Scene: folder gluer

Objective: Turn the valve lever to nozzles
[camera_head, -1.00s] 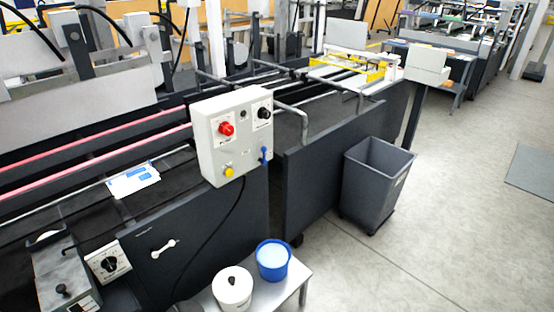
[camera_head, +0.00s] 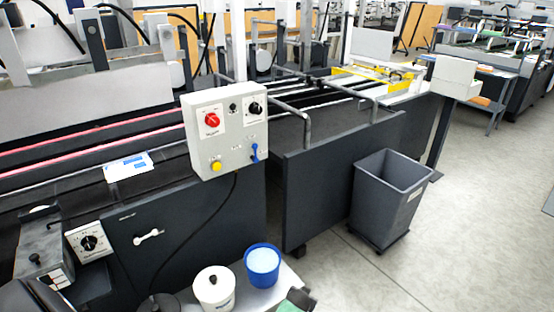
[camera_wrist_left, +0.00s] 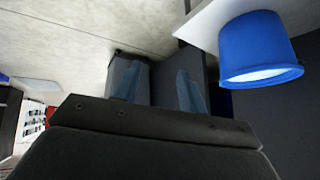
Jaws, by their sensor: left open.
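A white lever-like handle (camera_head: 148,237) sits on the dark front panel of the machine, tilted slightly up to the right. A small blue lever (camera_head: 255,152) points roughly upright on the grey control box (camera_head: 228,130). The lettering near both is too small to read, so I cannot tell which one is the valve lever. My left gripper (camera_wrist_left: 158,88) is open, with two bluish fingers apart and nothing between them in the left wrist view. Neither lever shows there.
A blue pot (camera_head: 262,266), also in the left wrist view (camera_wrist_left: 258,48), and a white lidded pot (camera_head: 214,290) stand on a low bench below the box. A black cable hangs from the box. A grey bin (camera_head: 388,200) stands to the right. A dial (camera_head: 90,243) is at left.

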